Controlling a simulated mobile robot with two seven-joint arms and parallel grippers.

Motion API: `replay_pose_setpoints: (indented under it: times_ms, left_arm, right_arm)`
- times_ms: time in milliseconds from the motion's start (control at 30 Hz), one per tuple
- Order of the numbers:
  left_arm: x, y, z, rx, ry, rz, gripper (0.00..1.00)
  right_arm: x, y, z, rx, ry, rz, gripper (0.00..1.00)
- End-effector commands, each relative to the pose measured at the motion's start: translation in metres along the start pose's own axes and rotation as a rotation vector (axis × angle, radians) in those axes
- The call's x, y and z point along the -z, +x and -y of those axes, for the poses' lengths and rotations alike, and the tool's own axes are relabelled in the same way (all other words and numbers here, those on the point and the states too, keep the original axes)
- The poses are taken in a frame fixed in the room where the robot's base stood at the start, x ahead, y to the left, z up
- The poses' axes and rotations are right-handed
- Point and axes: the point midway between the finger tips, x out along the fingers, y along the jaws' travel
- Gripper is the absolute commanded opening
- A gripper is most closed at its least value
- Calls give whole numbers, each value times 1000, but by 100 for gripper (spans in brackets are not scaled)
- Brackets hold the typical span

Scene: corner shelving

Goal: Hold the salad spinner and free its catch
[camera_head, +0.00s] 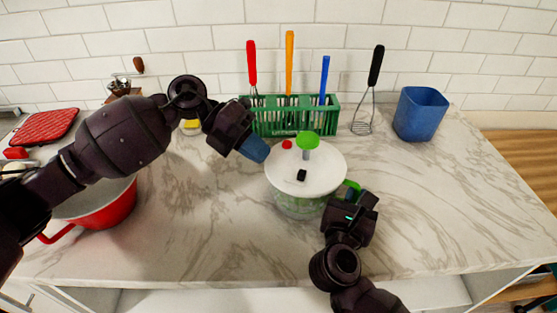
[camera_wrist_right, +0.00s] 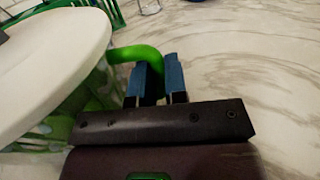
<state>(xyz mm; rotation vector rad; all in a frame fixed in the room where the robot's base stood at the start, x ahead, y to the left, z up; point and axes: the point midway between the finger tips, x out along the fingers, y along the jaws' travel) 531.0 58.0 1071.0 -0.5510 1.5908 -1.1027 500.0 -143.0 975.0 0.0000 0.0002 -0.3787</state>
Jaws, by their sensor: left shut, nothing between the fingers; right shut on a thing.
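The salad spinner (camera_head: 318,180) stands upright on the counter, with a white lid, a clear bowl with green inside, a green knob (camera_head: 307,139), a red button (camera_head: 287,144) and a small black piece (camera_head: 301,175) on the lid. My right gripper (camera_head: 352,190) is shut on the spinner's green handle (camera_head: 350,184); in the right wrist view the handle (camera_wrist_right: 135,54) passes between the blue fingers (camera_wrist_right: 160,80). My left gripper (camera_head: 256,150) is shut and empty, its blue fingertips beside the lid's upper left edge. I cannot tell whether they touch it. Which part is the catch is unclear.
A green rack (camera_head: 270,122) with several utensils stands behind the spinner. A red pot (camera_head: 105,208) is at left under my left arm. The counter's right side is clear.

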Motion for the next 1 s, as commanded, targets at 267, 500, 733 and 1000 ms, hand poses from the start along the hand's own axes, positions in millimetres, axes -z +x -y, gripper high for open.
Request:
replay_pose_setpoints:
  times_ms: [267,500,733,1000]
  left_arm:
    - [0,-50,0,-2,-1,2,0]
    - [0,-70,0,-1,-1,0,0]
    - [0,-72,0,0,0,-1,0]
    - [0,-72,0,0,-1,0,0]
  right_arm:
    - [0,0,0,0,0,0,0]
    - [0,0,0,1,0,0,0]
    - [0,0,0,1,-1,0,0]
    - [0,0,1,2,-1,0,22]
